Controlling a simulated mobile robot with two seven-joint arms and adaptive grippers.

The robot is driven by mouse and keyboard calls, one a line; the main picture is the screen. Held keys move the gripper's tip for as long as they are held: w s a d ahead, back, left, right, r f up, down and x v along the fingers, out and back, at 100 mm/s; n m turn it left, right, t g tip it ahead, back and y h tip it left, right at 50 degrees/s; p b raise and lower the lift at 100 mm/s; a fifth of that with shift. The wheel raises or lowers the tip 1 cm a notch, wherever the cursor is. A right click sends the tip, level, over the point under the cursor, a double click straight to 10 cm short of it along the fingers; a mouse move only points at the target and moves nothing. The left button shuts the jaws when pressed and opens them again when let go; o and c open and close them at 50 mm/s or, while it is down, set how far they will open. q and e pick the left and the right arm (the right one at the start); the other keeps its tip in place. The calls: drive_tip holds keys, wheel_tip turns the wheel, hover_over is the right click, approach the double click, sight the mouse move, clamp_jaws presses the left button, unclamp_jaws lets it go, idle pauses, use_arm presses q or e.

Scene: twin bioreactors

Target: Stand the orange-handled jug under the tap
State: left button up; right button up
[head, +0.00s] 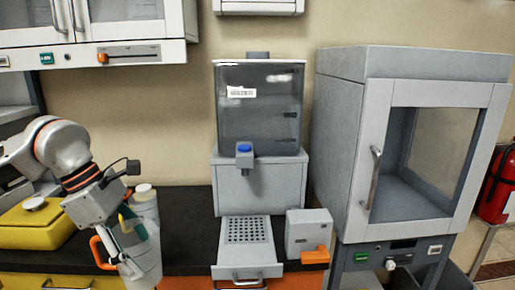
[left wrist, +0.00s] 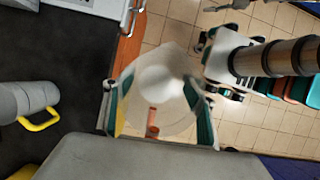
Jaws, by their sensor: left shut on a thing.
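The orange-handled jug (head: 146,262) is a translucent pale vessel at the front left of the dark counter in the head view. Its orange handle (head: 98,250) sticks out to the left. My left gripper (head: 130,228) is shut on the jug near its top. In the left wrist view the jug (left wrist: 158,88) sits between the two teal-padded fingers, over the counter's front edge and the floor. The tap (head: 244,149) has a blue top and sits on the front of a dark tank, well to the right of the jug. My right gripper is not in the head view.
A slotted drip tray (head: 228,257) lies below the tap with nothing on it. A grey box with an orange lever (head: 316,256) stands to its right. A glass-doored cabinet (head: 342,150) fills the right side.

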use_arm(q)
drive_tip(key=f+m+g, duration=0.1)
drive_tip(key=m, duration=0.2)
drive_tip(key=s+f+m+g, duration=0.1)
drive_tip(key=f+m, duration=0.1)
drive_tip(key=m, duration=0.1)
drive_tip(key=f+m+g+y, duration=0.1)
drive_tip(key=f+m, duration=0.1)
drive_tip(key=m, duration=0.1)
drive_tip(key=shift+s+f, duration=0.25)
wheel_tip(320, 180, down, 6)
drive_tip(key=s+m+g+y, duration=0.1)
drive_tip(key=s+m+y, duration=0.1)
drive_tip(key=m, duration=0.8)
drive_tip(key=shift+s+a+g+y+p, duration=0.15)
drive_tip(key=shift+a+g+y+p, duration=0.25)
drive_tip(key=shift+y, duration=0.4)
drive_tip(key=shift+d, duration=0.1)
